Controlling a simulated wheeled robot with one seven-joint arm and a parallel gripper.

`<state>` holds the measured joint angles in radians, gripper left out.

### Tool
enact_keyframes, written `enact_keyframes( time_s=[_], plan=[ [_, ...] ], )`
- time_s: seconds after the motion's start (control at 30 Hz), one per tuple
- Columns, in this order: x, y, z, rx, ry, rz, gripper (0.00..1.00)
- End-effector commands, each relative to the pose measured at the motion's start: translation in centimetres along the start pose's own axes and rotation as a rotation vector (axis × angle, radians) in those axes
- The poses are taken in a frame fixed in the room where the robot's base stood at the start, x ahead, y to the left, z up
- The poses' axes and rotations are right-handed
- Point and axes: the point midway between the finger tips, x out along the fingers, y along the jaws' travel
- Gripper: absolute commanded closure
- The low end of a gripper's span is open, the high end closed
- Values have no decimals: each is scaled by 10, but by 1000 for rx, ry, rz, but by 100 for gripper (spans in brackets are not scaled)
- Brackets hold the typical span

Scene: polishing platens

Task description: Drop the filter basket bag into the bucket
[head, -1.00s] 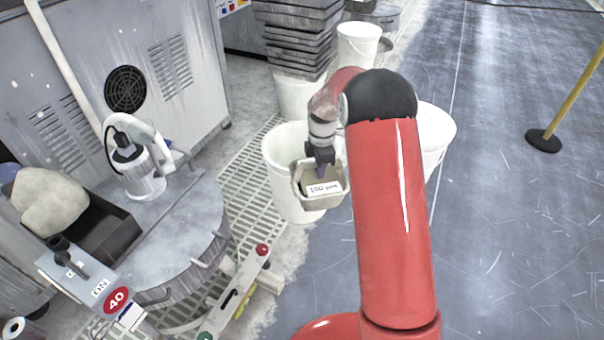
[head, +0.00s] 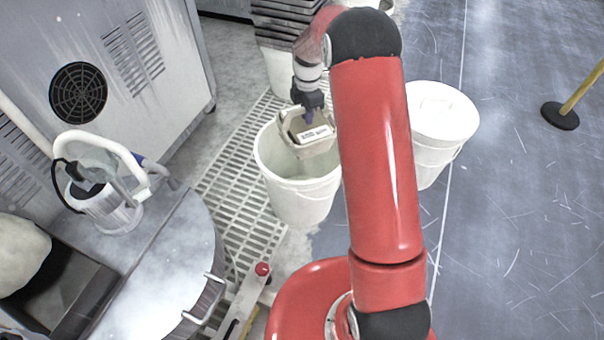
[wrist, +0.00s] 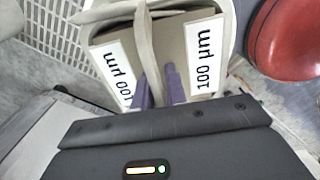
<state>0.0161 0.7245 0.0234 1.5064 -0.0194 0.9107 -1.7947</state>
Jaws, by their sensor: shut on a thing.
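The filter basket bag (head: 316,135) is a beige, box-like bag with a white label. In the wrist view the bag (wrist: 112,34) shows two labels reading "100 µm" and a strap. My gripper (head: 308,116) is shut on the bag, and its purple fingers (wrist: 160,88) close around the strap. The white bucket (head: 300,205) stands on the floor below. In the head view the bag overlaps the bucket's opening, over its right and back part. How high the bag hangs above the rim I cannot tell.
A lidded white bucket (head: 440,125) stands to the right, beyond my arm. Stacked dark trays (head: 285,25) rest behind. A round grey polishing drum (head: 160,265) is at the left. A post base (head: 560,116) stands far right.

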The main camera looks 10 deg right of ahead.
Motion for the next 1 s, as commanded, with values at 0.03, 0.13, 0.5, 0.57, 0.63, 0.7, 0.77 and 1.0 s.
enact_keyframes(
  time_s=[0.03, 0.13, 0.5, 0.57, 0.63, 0.7, 0.77, 1.0],
  plan=[
    [7, 0, 0, 0, 0, 0, 100],
    [18, 0, 0, 0, 0, 0, 100],
    [53, 0, 0, 0, 0, 0, 100],
    [53, 0, 0, 0, 0, 0, 100],
    [53, 0, 0, 0, 0, 0, 100],
    [52, 0, 0, 0, 0, 0, 100],
    [52, 0, 0, 0, 0, 0, 100],
    [52, 0, 0, 0, 0, 0, 61]
  ],
)
